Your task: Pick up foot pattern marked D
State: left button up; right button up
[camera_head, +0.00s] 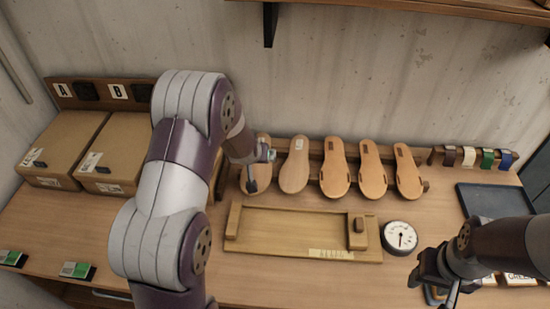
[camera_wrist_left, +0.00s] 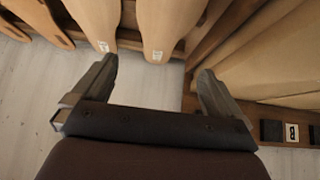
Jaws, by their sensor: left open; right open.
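Several wooden foot patterns stand in a row against the rack along the wall. In the head view the leftmost pattern (camera_head: 264,145) is partly hidden by my left gripper (camera_head: 260,170); the second pattern (camera_head: 294,168) stands just right of it. In the left wrist view the leftmost pattern (camera_wrist_left: 168,22) lies ahead of the gap between the open, empty fingers of my left gripper (camera_wrist_left: 157,70), and the second pattern (camera_wrist_left: 97,18) is ahead of the left finger. Both carry small white labels, too small to read, so I cannot tell which is D. My right gripper (camera_head: 437,277) is open, at lower right.
Cardboard boxes (camera_head: 62,148) stand at left under signs A and B. A wooden tray (camera_head: 285,232) and a round dial (camera_head: 399,237) lie in front of the row. Coloured straps (camera_head: 487,158) and a dark tray (camera_head: 492,200) are at right.

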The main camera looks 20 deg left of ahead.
aim_at(259, 166)
pick_arm(q)
jog(key=p+x, duration=0.4)
jog(key=x, duration=0.7)
jog(key=shift+f, duration=0.25)
jog(key=shift+w+a+f, duration=0.15)
jog(key=shift+w+f, duration=0.1)
jog(key=shift+f, duration=0.1)
jog(key=shift+r, duration=0.1)
jog(key=c, duration=0.8)
